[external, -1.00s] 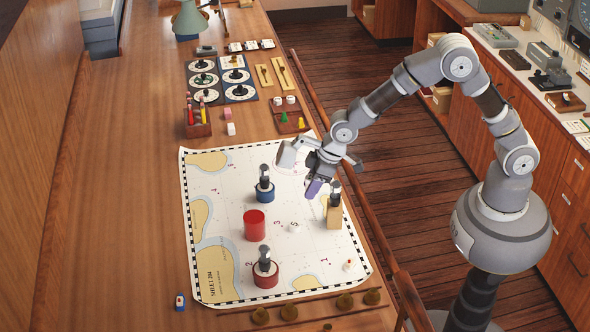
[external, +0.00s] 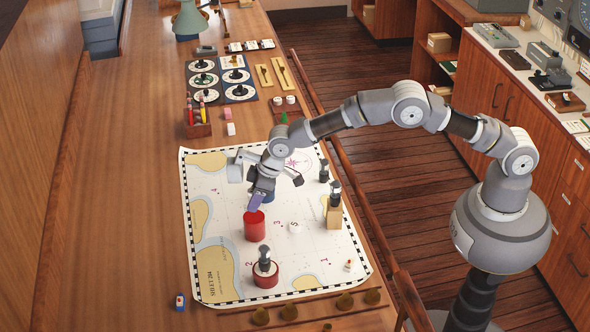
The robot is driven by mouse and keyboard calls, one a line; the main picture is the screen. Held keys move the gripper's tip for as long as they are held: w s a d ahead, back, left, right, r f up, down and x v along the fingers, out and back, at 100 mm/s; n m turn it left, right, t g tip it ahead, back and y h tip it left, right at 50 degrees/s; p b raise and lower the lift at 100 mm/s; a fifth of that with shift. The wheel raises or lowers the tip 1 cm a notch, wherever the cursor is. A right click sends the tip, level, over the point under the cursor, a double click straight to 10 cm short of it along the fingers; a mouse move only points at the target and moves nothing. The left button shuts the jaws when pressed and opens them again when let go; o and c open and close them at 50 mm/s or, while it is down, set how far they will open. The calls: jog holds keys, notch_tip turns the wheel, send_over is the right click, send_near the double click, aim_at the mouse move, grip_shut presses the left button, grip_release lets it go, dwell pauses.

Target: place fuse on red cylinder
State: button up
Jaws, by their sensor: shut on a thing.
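My gripper (external: 259,190) points down over the chart, shut on a small purple piece (external: 256,202) that appears to be the fuse. The purple piece is tilted and shows just above the top of the plain red cylinder (external: 254,228). Whether they touch is hard to tell from this angle. The red cylinder stands upright with no object clearly resting on it. A blue cylinder (external: 269,197) stands just behind, mostly hidden by my gripper.
A wide dark-red base with a metal-topped post (external: 265,275) stands in front of the red cylinder. A wooden block (external: 334,217) with a similar post is at right, another post (external: 324,170) behind it. A small white piece (external: 293,227) lies between. The chart's left side is clear.

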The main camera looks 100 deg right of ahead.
jog(key=shift+w, duration=0.3)
notch_tip(320, 180, down, 4)
jog(key=shift+r+b, duration=0.15)
jog(key=shift+b, duration=0.15)
jog(key=shift+s+r, duration=0.1)
jog(key=o, duration=0.6)
jog(key=shift+f, duration=0.2)
jog(key=o, duration=0.4)
jog(key=shift+o, duration=0.2)
jog(key=shift+r, duration=0.2)
